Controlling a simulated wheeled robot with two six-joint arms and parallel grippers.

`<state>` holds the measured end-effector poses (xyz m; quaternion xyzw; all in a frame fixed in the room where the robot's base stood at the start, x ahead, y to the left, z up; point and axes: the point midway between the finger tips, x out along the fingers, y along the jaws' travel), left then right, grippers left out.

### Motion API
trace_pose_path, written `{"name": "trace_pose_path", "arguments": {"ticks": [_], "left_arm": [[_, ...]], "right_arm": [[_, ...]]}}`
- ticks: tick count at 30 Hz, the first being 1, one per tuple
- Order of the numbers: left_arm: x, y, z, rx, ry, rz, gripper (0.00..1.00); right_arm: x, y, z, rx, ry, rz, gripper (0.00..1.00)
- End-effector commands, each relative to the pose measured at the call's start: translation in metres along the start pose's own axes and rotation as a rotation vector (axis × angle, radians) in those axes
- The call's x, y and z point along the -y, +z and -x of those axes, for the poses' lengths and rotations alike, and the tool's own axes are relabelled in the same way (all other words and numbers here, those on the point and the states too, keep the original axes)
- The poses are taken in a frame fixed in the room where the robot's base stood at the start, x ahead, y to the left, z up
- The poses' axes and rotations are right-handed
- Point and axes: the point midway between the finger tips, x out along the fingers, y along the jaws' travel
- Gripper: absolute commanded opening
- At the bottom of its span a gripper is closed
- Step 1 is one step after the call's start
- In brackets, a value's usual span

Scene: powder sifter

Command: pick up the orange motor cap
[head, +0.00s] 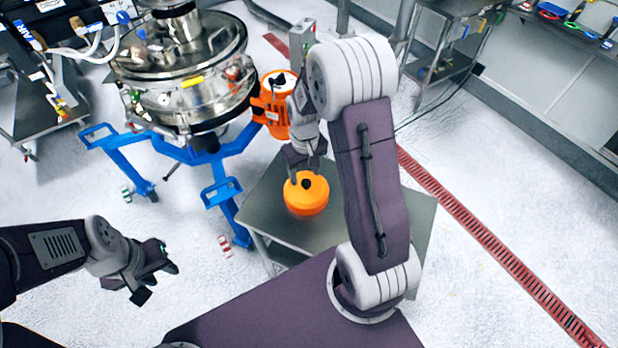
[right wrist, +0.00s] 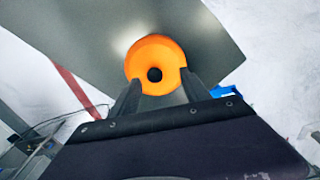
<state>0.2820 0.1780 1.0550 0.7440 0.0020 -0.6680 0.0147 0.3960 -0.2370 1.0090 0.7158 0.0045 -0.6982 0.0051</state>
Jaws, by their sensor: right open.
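The orange motor cap (head: 306,196) is a round orange piece with a dark centre hole, on the grey metal table (head: 410,222) in the head view. In the right wrist view the cap (right wrist: 155,58) lies between and just beyond the fingertips. My right gripper (head: 304,166) is open above the cap, its fingers at the cap's far edge in the head view. It also shows in the right wrist view (right wrist: 157,88). I cannot tell whether the fingers touch the cap. My left gripper (head: 158,275) is open and empty over the floor at left.
The steel sifter (head: 185,95) on a blue frame (head: 170,152) stands behind the table, with an orange motor (head: 276,105) at its side. A red floor grate (head: 470,232) runs along the right. Trolleys stand at the back. The floor at left front is mostly clear.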

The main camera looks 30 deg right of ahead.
Motion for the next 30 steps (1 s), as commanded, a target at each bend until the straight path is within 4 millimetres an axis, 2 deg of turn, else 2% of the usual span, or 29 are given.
{"name": "trace_pose_path", "arguments": {"ticks": [1, 3, 9, 15, 22, 26, 30], "left_arm": [[0.000, -0.002, 0.014, 0.000, 0.000, 0.000, 0.36], [0.000, -0.002, 0.020, 0.000, 0.000, 0.000, 0.36], [0.000, -0.002, 0.021, 0.000, 0.000, 0.000, 0.36], [-0.001, -0.003, 0.028, 0.000, 0.000, 0.000, 0.36], [-0.001, -0.003, 0.031, 0.000, 0.000, 0.000, 0.36], [-0.001, -0.004, 0.041, 0.000, 0.000, 0.000, 0.36], [-0.001, -0.005, 0.043, 0.000, 0.000, 0.000, 0.36]], "right_arm": [[-0.005, -0.005, 0.008, 0.008, 0.000, -0.003, 0.55], [-0.011, -0.009, 0.007, 0.016, -0.001, -0.006, 0.55], [-0.015, -0.013, 0.000, 0.023, -0.001, -0.005, 0.55], [-0.015, -0.012, -0.029, 0.025, -0.002, -0.005, 0.55], [-0.015, -0.012, -0.041, 0.024, -0.002, -0.005, 0.55], [-0.015, -0.012, -0.063, 0.026, -0.002, -0.005, 0.55], [-0.015, -0.012, -0.084, 0.023, -0.002, -0.005, 0.55]]}}
